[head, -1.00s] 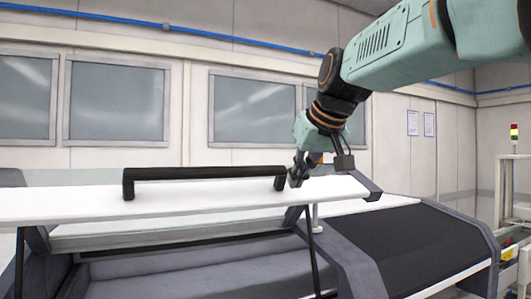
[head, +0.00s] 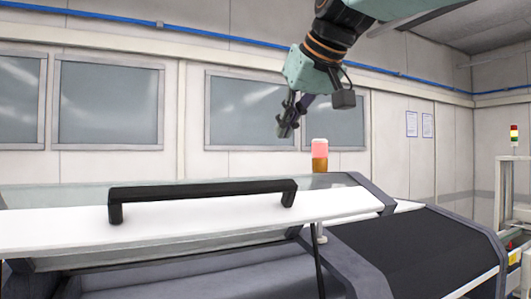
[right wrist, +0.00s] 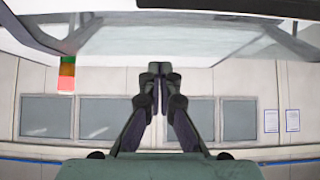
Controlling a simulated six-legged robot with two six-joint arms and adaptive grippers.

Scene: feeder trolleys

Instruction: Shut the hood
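The hood has a white front panel (head: 235,222), a glass top and a long black bar handle (head: 205,191). It stands partly raised, with a gap below its front edge above the grey machine body (head: 345,262). My right gripper (head: 282,132) is above and behind the right end of the handle, apart from the hood and holding nothing. In the right wrist view, which is upside down, its two fingertips (right wrist: 158,70) are together, and the hood's glass (right wrist: 150,40) shows beyond them. My left gripper is not in view.
A red and orange beacon (head: 320,155) stands behind the hood, and also shows in the right wrist view (right wrist: 67,75). A dark conveyor belt (head: 425,245) slopes away at the right. A light stack (head: 514,136) stands at the far right.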

